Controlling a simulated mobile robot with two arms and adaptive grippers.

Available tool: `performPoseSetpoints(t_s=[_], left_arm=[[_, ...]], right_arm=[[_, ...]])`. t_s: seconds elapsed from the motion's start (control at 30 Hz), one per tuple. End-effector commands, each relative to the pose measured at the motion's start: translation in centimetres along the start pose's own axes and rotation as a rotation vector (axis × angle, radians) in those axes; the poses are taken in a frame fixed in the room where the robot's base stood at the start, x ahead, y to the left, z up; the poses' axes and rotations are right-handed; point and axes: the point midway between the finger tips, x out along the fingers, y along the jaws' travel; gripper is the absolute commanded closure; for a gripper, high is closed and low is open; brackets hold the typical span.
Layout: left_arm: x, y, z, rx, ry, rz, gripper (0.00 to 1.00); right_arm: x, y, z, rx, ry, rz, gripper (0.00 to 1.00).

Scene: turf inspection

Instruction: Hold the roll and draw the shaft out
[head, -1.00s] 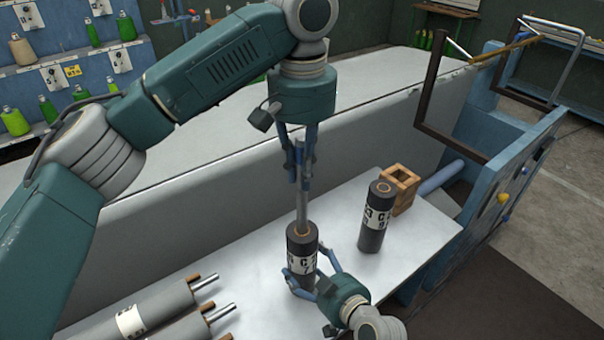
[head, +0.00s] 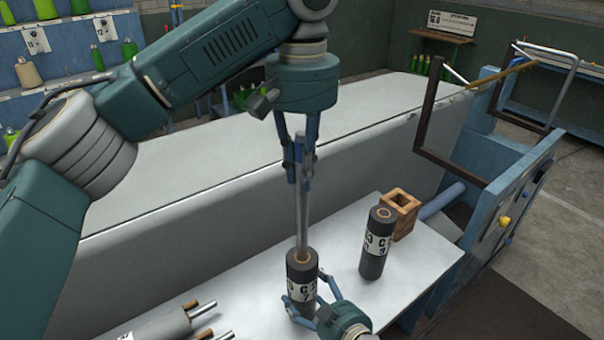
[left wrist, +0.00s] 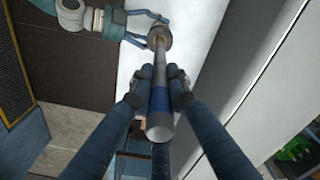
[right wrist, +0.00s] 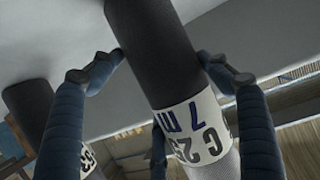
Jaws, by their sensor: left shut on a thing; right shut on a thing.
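A dark roll (head: 301,270) with a white label stands upright on the white bench. A metal shaft (head: 302,215) rises from the core in its top. My left gripper (head: 303,178) is shut on the upper part of the shaft, above the roll. In the left wrist view the shaft (left wrist: 158,118) runs between the fingers down to the roll (left wrist: 160,38). My right gripper (head: 308,303) is shut around the lower part of the roll. In the right wrist view the fingers flank the labelled roll (right wrist: 155,50). The shaft's lower end is hidden inside the roll.
A second dark roll (head: 376,245) stands to the right, beside a wooden open box (head: 401,214). Grey rolls (head: 160,328) with protruding shafts lie at front left. A large grey block (head: 180,265) stands behind the bench; a blue frame (head: 510,210) is at right.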

Motion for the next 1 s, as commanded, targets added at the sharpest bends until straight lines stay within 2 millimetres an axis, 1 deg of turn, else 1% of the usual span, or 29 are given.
performPoseSetpoints(t_s=[0.03,1.0], left_arm=[[-0.4,0.0,0.0,-0.001,0.002,0.000,1.00],[-6.2,0.0,0.0,0.000,0.001,-0.001,1.00]], right_arm=[[0.0,0.0,0.3,0.001,-0.006,0.000,0.74],[0.0,0.0,0.3,0.001,-0.006,-0.001,0.74]])
